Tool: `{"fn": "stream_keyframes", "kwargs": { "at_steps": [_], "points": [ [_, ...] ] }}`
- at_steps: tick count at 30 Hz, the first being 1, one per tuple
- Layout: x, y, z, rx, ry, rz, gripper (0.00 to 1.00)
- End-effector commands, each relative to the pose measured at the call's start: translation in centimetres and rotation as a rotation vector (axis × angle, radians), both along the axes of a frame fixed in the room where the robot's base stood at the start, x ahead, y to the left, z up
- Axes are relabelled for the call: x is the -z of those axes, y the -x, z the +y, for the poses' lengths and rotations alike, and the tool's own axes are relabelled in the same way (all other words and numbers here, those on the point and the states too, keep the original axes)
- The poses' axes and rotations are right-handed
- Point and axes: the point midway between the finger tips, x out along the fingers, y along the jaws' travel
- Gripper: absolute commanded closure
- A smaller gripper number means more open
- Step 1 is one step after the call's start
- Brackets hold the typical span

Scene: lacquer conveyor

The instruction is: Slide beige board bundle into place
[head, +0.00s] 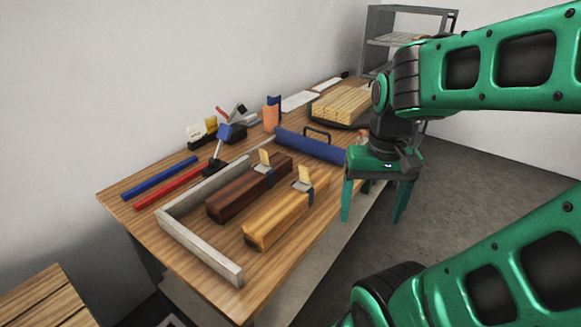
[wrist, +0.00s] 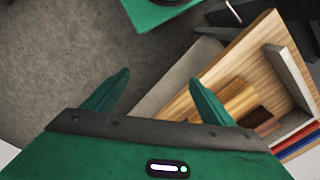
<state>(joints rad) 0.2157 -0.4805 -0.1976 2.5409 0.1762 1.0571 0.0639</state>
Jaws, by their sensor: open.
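The beige board bundle (head: 280,221) lies on the wooden table, with a dark blue strap and an upright pale tab at its far end. It also shows in the wrist view (wrist: 236,98). A dark brown bundle (head: 240,194) lies beside it on the left, with a gap between. A grey angled fence (head: 200,249) runs along the left and near sides of both bundles. My gripper (head: 372,210) is open and empty, fingers pointing down, to the right of the beige bundle beyond the table's edge. Its fingers (wrist: 160,82) also show over floor in the wrist view.
A blue roll-like bar with a black handle (head: 310,144) lies behind the bundles. A stack of light planks (head: 343,103) sits farther back. Blue (head: 160,177) and red (head: 168,190) bars lie at the left. Grey shelving (head: 390,40) stands behind; open floor is on the right.

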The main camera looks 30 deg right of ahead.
Motion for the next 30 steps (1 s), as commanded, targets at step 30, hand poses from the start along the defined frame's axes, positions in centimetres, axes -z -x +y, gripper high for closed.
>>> {"fn": "stream_keyframes", "kwargs": {
  "at_steps": [30],
  "points": [
    [3.8, -24.3, 4.2, 0.591, 0.001, 0.002, 0.23]
  ]
}}
